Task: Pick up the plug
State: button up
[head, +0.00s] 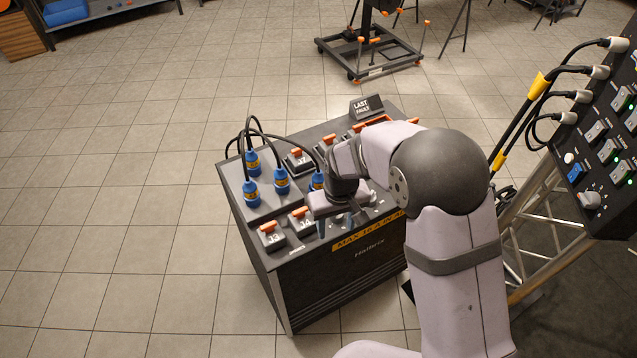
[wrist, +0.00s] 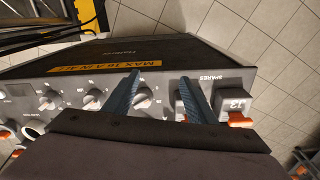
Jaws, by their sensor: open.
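I cannot tell which one is meant. My gripper (head: 335,229) is over the cabinet's front edge, right of the plugs, pointing down. In the wrist view its two blue fingers (wrist: 160,98) are apart with nothing held between them. No blue plug shows in the wrist view.
The cabinet (head: 340,285) has orange-topped covers, including numbered ones at the front left (head: 271,236), and a "LAST FAULT" sign (head: 366,107) at the back. In the wrist view a white knob (wrist: 143,97) lies below my fingers. A cabled panel (head: 605,140) stands at the right.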

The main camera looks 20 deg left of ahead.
aim_at(320, 177)
jog(key=w+a+r+t+y, duration=0.25)
jog(key=w+a+r, duration=0.45)
jog(key=w, duration=0.4)
jog(key=shift+m+t+h, duration=0.25)
jog(key=shift+m+t, duration=0.05)
jog(key=shift+t, duration=0.05)
jog(key=shift+d+p+x, duration=0.2)
jog(key=shift+p+x, duration=1.55)
jog(key=shift+x, duration=1.75)
jog(key=shift+c, duration=0.6)
jog(key=c, duration=1.1)
jog(key=shift+r, duration=0.1)
